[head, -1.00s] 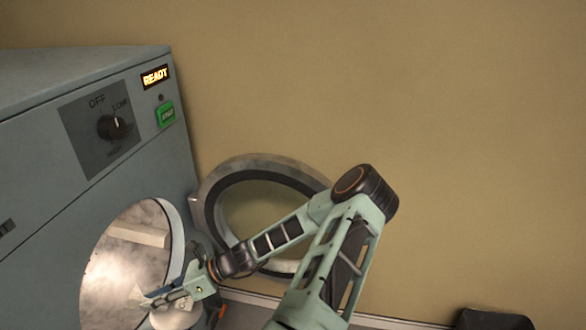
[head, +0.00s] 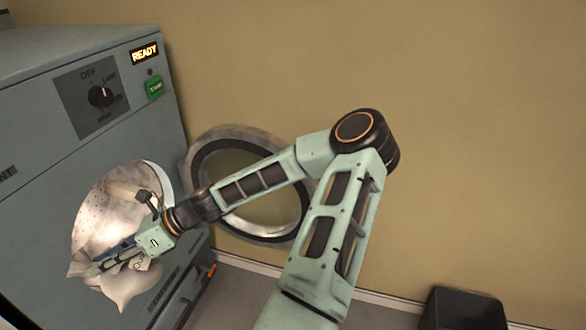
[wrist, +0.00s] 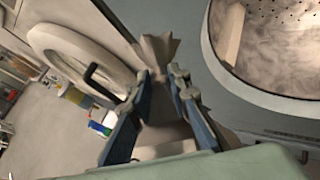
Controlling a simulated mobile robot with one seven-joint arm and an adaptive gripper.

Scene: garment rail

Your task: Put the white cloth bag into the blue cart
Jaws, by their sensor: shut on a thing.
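The white cloth bag (head: 122,287) hangs bunched from my gripper (head: 112,260), just in front of the machine's round opening. My gripper is shut on it. In the wrist view, my gripper (wrist: 162,88) has its blue fingers on both sides of the bag's cloth (wrist: 160,50), which sticks out beyond the tips. I cannot make out the blue cart in any view.
The grey machine (head: 50,160) has its round metal drum (head: 105,205) open. Its round door (head: 285,215) stands open behind my arm. A black bin (head: 462,310) is at the lower right. The wrist view shows bottles (wrist: 103,122) on the floor side.

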